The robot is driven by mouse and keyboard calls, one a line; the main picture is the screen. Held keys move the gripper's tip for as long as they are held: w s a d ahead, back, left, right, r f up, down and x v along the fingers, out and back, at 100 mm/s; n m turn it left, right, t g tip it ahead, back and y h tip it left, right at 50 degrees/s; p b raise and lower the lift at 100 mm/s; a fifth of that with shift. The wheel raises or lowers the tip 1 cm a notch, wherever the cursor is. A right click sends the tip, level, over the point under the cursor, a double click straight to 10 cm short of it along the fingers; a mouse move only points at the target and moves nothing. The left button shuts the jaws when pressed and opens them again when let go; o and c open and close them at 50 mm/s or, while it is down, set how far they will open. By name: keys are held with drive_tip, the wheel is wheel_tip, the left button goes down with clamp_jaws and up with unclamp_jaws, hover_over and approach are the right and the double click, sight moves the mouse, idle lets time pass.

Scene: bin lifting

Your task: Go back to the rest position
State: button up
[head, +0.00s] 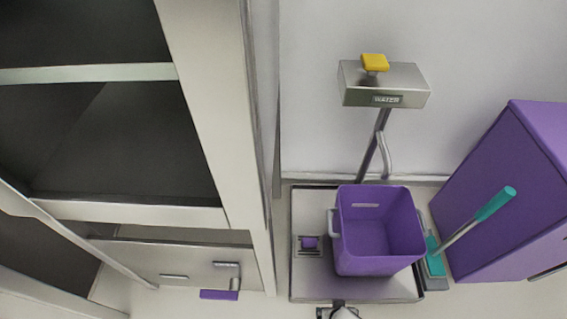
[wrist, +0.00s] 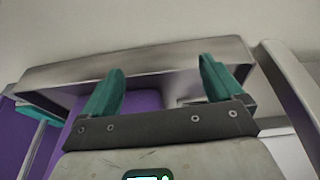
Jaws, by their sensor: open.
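A purple bin (head: 377,262) stands upright and open-topped on a grey platform (head: 312,284) in the head view. It looks empty and has pale handles on its sides. My gripper (wrist: 157,82) shows in the wrist view with its two teal fingers wide apart and nothing held between them. A purple surface (wrist: 146,101), apparently the bin, shows behind the fingers, but I cannot tell how far off it is. A small part at the bottom edge of the head view is probably my arm; my fingers cannot be made out there.
A post with a grey box (head: 408,82) and yellow knob (head: 374,62) rises behind the bin. A purple cabinet (head: 500,190) and a teal-handled brush (head: 495,203) are close on the right. A tall pale frame with dark shelves (head: 120,140) fills the left.

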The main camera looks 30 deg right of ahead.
drive_tip(key=d+r+n+g+y+p, duration=0.1)
drive_tip(key=r+n+p, duration=0.5)
drive_tip(key=r+p, duration=2.8)
wheel_tip(320, 180, up, 28)
drive_tip(key=shift+s+d+r+g+y, duration=0.25)
drive_tip(key=shift+d+y, duration=0.25)
drive_tip(key=shift+d, duration=0.6)
